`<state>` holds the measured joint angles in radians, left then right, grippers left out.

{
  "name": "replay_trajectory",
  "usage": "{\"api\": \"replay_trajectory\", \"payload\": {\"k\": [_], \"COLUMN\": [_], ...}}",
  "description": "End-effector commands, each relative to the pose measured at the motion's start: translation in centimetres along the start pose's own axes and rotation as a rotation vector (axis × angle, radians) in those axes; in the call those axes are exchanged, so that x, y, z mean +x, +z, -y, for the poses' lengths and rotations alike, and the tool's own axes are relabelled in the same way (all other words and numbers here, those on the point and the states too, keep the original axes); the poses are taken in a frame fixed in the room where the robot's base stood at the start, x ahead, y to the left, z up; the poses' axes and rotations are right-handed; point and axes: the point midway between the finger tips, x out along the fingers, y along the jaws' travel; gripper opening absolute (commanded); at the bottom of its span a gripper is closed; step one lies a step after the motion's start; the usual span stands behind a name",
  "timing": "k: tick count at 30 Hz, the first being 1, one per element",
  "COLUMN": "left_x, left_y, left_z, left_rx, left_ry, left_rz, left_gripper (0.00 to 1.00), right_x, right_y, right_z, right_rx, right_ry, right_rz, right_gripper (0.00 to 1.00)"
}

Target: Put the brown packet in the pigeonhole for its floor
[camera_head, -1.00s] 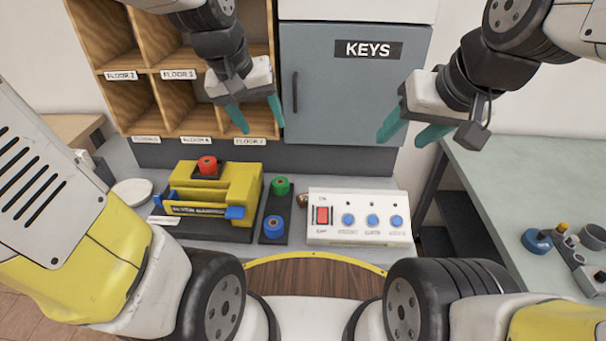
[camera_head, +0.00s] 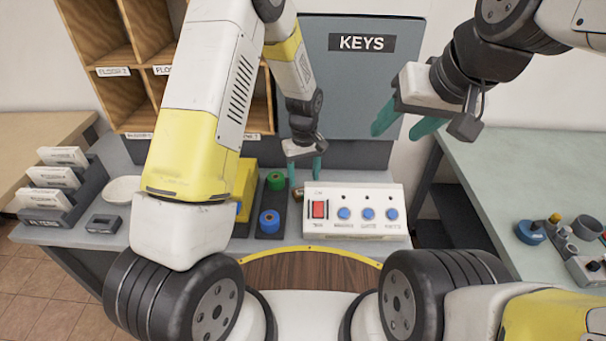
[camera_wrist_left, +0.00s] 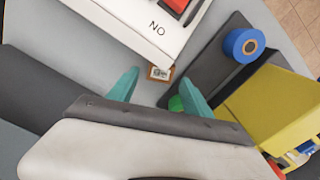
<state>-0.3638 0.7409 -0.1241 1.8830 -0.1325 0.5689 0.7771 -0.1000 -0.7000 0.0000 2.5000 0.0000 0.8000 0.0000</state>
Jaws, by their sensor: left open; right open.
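The small brown packet (camera_head: 298,194) lies on the grey counter, just left of the white switch box. In the left wrist view the packet (camera_wrist_left: 160,73) shows a pale label, too small to read, and sits between and beyond the fingertips. My left gripper (camera_head: 304,173) is open above the packet, fingers pointing down, apart from it. My right gripper (camera_head: 396,129) is open and empty in front of the key cabinet. The wooden pigeonholes (camera_head: 143,122) stand at the back left with white floor labels; my left arm hides part of them.
The white switch box (camera_head: 354,227) stands right of the packet. Green and blue rolls (camera_head: 269,221) on a dark base and a yellow machine (camera_head: 246,186) stand left. The grey KEYS cabinet (camera_head: 355,75) is behind. A card rack (camera_head: 60,195) and white dish (camera_head: 122,189) are far left.

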Motion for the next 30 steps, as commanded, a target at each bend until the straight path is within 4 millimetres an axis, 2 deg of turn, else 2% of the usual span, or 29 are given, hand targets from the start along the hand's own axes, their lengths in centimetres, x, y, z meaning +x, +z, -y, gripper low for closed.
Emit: {"api": "replay_trajectory", "payload": {"k": [12,16,22,23,30], "left_x": [5.6,6.4,6.5,6.5,6.4], "left_y": [-0.2,-0.2,-0.2,-0.2,-0.2], "left_z": [0.4,0.4,0.4,0.4,0.4], "left_rx": [0.0,0.0,0.001,0.001,0.001], "left_ry": [-0.001,0.001,0.001,0.001,0.001], "left_rz": [0.002,0.001,0.0,0.0,0.0], "left_gripper": [0.58,0.58,0.58,0.56,0.09], "right_x": [0.0,0.0,0.0,0.0,0.0], "right_y": [0.0,0.0,0.0,0.0,0.0], "right_z": [0.0,0.0,0.0,0.0,0.0], "right_rx": [0.0,0.0,0.0,0.0,0.0], "right_ry": [0.0,0.0,0.0,0.0,0.0], "right_rz": [0.0,0.0,0.0,0.0,0.0], "right_gripper": [0.54,0.54,0.54,0.54,0.54]}}
